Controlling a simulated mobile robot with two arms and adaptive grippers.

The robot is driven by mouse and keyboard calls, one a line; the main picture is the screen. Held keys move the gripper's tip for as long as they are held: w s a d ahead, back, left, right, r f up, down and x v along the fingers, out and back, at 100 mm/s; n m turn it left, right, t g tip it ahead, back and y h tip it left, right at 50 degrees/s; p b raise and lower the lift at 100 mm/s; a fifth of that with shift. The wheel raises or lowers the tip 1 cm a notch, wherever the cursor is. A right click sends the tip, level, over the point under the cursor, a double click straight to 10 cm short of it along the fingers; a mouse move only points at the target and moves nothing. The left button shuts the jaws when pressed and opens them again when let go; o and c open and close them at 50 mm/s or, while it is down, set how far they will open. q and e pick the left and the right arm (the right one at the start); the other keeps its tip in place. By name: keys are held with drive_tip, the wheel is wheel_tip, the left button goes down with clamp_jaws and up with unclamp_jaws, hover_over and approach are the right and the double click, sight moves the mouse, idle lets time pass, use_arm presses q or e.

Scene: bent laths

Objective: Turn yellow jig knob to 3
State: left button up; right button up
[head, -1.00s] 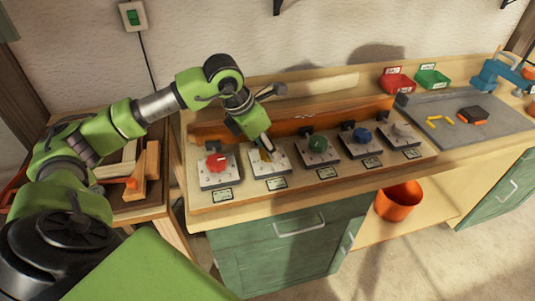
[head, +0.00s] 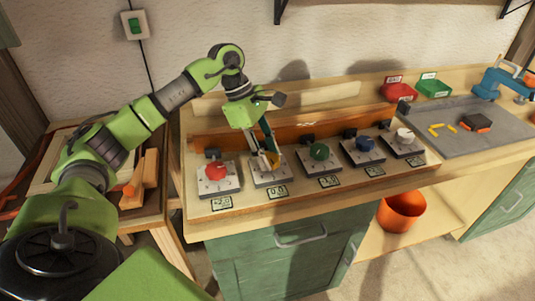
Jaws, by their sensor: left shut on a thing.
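The yellow jig knob (head: 273,161) sits on the second plate from the left in the row on the bench. My left gripper (head: 271,156) reaches down over it from above and is shut on it, hiding part of the knob. The display label (head: 277,191) in front of this plate seems to read 0.0. The red knob (head: 216,171) is to its left, the green knob (head: 319,152) to its right. My right gripper is not in view.
A blue knob (head: 364,145) and a white knob (head: 404,135) stand further right in the row. Red (head: 397,91) and green (head: 433,87) bins and a grey tray (head: 480,138) are at the back right. An orange bucket (head: 401,211) is below the bench.

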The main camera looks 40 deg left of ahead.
use_arm(q)
drive_tip(key=m+g, duration=0.1)
drive_tip(key=m, duration=0.3)
drive_tip(key=shift+w+m+g, duration=0.2)
drive_tip(key=shift+m+g, duration=0.1)
drive_tip(key=shift+g, duration=0.1)
drive_tip(key=m+g, duration=0.1)
drive_tip(key=m, duration=0.1)
drive_tip(key=m+g+y+b, duration=0.1)
drive_tip(key=m, duration=0.2)
drive_tip(key=shift+w+m, duration=0.1)
drive_tip(key=shift+m, duration=0.2)
drive_tip(key=o, duration=1.1)
drive_tip(key=v, duration=1.2)
